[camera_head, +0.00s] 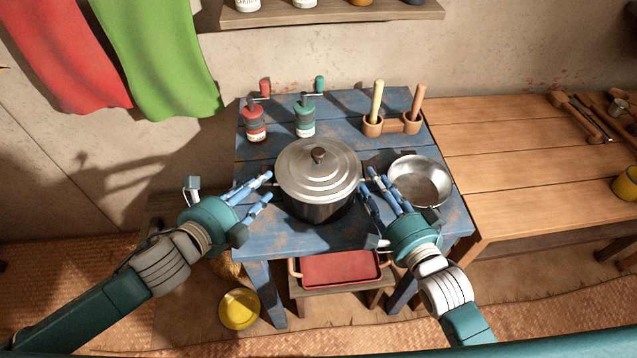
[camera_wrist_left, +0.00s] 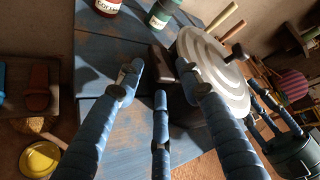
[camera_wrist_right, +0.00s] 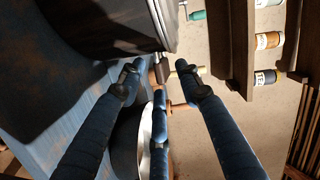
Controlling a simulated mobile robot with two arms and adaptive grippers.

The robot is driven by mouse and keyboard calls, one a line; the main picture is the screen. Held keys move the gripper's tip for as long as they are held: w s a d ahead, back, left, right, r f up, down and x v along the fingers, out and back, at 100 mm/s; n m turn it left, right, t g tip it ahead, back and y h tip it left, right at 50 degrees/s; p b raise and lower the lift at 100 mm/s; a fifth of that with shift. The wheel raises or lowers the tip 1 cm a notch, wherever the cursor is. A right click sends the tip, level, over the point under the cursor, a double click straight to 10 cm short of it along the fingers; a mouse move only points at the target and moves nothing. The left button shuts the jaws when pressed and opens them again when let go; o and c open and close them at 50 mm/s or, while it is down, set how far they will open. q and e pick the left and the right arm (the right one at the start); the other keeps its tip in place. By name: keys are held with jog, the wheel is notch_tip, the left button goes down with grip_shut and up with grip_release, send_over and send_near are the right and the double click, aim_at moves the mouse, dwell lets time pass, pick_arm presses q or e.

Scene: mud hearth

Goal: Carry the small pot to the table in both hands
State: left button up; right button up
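The small pot (camera_head: 318,207), dark-bodied with a stepped silver lid and dark knob, stands upright on the blue table (camera_head: 270,235). My left gripper (camera_head: 267,186) is open at the pot's left side. In the left wrist view, a brown handle-like block (camera_wrist_left: 160,61) lies just ahead of its spread fingers, beside the lid (camera_wrist_left: 212,75). My right gripper (camera_head: 368,180) is open at the pot's right side. In the right wrist view the pot (camera_wrist_right: 105,25) is at upper left, and the fingers are spread near its side. Contact with the pot is unclear.
A metal pan (camera_head: 420,181) sits close to my right gripper. Red (camera_head: 255,122) and green (camera_head: 305,118) grinders and wooden pestles in cups (camera_head: 373,124) stand behind the pot. A wooden table (camera_head: 530,160) adjoins at right, its near part mostly clear. A red tray (camera_head: 340,269) sits below.

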pick_arm(q)
grip_shut()
pick_arm(e)
grip_shut()
pick_arm(q)
jog(key=shift+d+r, duration=0.1)
jog(key=shift+r, duration=0.1)
pick_arm(e)
jog(key=shift+a+r, duration=0.1)
jog(key=shift+r, duration=0.1)
